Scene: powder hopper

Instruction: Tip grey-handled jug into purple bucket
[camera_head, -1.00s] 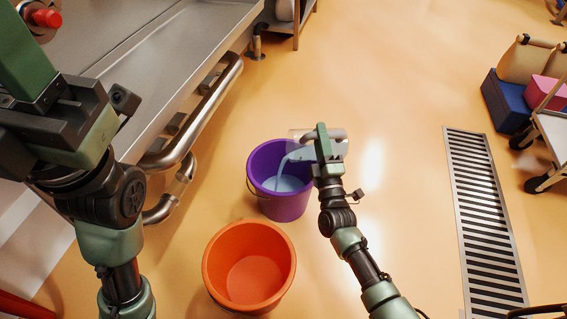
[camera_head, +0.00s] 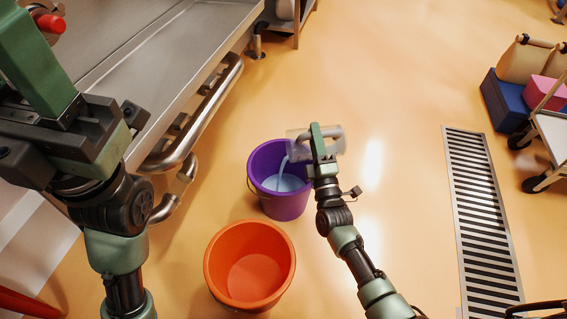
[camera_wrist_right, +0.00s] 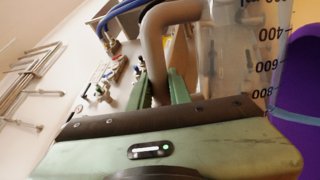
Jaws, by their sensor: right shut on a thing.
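My right gripper (camera_head: 322,142) is shut on the grey handle (camera_head: 333,133) of the clear jug (camera_head: 300,147). The jug is tilted, mouth to the left, over the rim of the purple bucket (camera_head: 292,207). A thin pale stream falls from it into pale liquid (camera_head: 285,183) inside the bucket. In the right wrist view the handle (camera_wrist_right: 158,45) stands between the green fingers, beside the jug's wall with dark volume marks (camera_wrist_right: 238,45); the bucket (camera_wrist_right: 299,85) is at the right edge. My left gripper (camera_head: 40,62) is at upper left; its fingertips are not clear.
An orange bucket (camera_head: 249,287) stands just in front of the purple one and looks empty. A metal counter (camera_head: 160,55) with pipes (camera_head: 205,115) lies left. A floor grate (camera_head: 482,215) and a loaded trolley (camera_head: 550,135) are at right. The floor between is clear.

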